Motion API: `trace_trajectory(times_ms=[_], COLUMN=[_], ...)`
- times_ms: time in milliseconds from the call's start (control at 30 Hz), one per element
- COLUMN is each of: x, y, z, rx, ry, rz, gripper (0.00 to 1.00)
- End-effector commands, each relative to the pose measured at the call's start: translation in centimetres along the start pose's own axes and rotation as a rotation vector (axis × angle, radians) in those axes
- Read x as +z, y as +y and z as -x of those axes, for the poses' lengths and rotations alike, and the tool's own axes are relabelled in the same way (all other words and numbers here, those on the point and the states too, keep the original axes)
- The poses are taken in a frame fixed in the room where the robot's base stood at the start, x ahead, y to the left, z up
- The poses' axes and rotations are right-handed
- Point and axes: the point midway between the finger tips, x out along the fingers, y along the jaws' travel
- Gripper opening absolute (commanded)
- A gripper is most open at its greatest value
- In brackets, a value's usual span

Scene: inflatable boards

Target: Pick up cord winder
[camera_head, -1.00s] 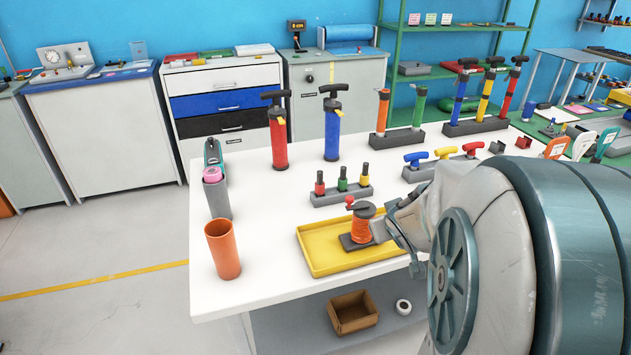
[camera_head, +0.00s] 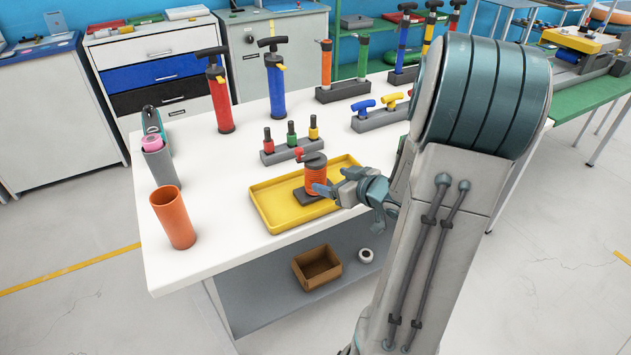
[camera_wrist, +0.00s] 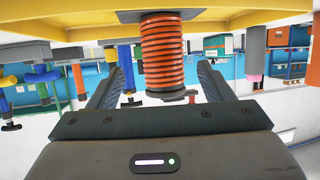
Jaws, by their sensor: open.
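The cord winder (camera_head: 315,174) has orange cord wound on a dark spool with a red knob on top. It stands on a dark base in the yellow tray (camera_head: 275,215) on the white table. My gripper (camera_head: 325,190) is low beside the winder, on its right and near side. In the wrist view the orange cord winder (camera_wrist: 162,55) appears upside down, between the two open fingers (camera_wrist: 164,88). Space shows between each finger and the cord, and I see no grip on it.
A block with red, green and yellow-topped tools (camera_head: 290,148) stands just behind the tray. An orange cup (camera_head: 173,218) and a grey holder (camera_head: 160,165) stand left. Red (camera_head: 219,95) and blue (camera_head: 276,85) pumps stand behind. A brown box (camera_head: 317,267) sits on the shelf below.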

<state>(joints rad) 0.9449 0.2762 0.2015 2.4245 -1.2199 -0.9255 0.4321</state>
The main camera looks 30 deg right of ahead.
Motion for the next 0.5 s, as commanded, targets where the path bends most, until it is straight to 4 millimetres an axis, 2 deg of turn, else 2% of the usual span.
trace_trajectory(times_ms=[100,333,500], x=[0.1,0.2,0.8], y=[0.0,-0.1,-0.5], z=[-1.8,-3.5,-6.1], rx=[-0.001,-0.001,-0.003], ry=[0.0,0.0,0.0], rz=[0.0,0.0,-0.002], gripper=[0.74,0.74,0.74])
